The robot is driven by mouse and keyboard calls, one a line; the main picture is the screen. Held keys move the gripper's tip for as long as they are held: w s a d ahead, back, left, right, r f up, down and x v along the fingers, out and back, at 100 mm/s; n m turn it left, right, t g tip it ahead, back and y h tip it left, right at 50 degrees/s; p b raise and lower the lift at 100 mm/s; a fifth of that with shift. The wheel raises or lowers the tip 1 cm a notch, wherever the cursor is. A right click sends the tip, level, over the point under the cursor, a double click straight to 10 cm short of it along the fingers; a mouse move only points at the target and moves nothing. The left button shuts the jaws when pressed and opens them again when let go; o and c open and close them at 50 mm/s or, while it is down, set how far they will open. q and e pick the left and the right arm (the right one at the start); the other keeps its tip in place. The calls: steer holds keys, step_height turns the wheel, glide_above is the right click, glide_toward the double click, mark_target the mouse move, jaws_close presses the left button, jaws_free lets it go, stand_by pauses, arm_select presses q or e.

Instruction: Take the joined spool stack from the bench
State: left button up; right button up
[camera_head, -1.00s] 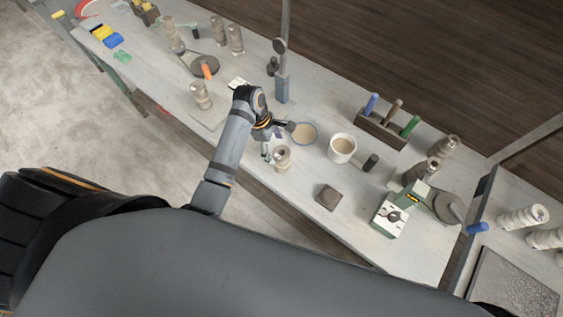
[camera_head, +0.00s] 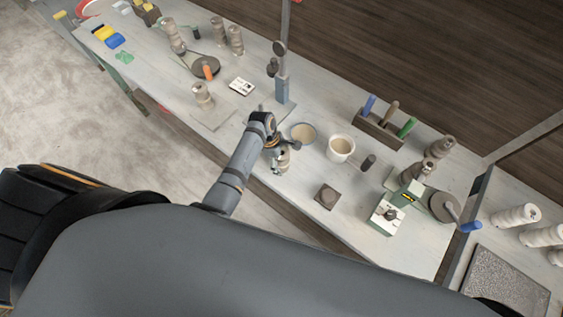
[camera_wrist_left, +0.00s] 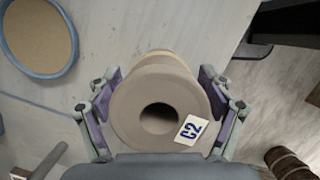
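The joined spool stack (camera_head: 282,157) stands upright on the bench (camera_head: 246,184), near its front edge. In the left wrist view its top spool (camera_wrist_left: 135,110) is seen end-on, with a dark round hole and a "C2" label. My left gripper (camera_head: 279,155) is at the stack. In the wrist view its fingers (camera_wrist_left: 160,105) stand one on each side of the stack, spread about as wide as the top flange and very close to it. Firm contact is not visible. Part of the stack is hidden by the gripper in the head view. My right gripper is not in view.
A blue-rimmed dish (camera_head: 302,134) and a cream mug (camera_head: 340,148) stand just beyond the stack. A dark square block (camera_head: 327,196) and a green-and-white device (camera_head: 390,214) are to the right.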

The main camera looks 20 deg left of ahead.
arm_select(q)
steer(key=c, duration=1.2)
steer(key=shift+r, duration=0.15)
steer(key=shift+c, duration=0.3)
steer(key=shift+w+r, duration=0.1)
steer(key=shift+r, duration=0.5)
steer(key=s+a+r+b, duration=0.3)
steer(key=s+a+r, duration=0.5)
steer(key=s+r, duration=0.3)
steer(key=shift+s+r, duration=0.25)
steer(key=shift+s, duration=0.1)
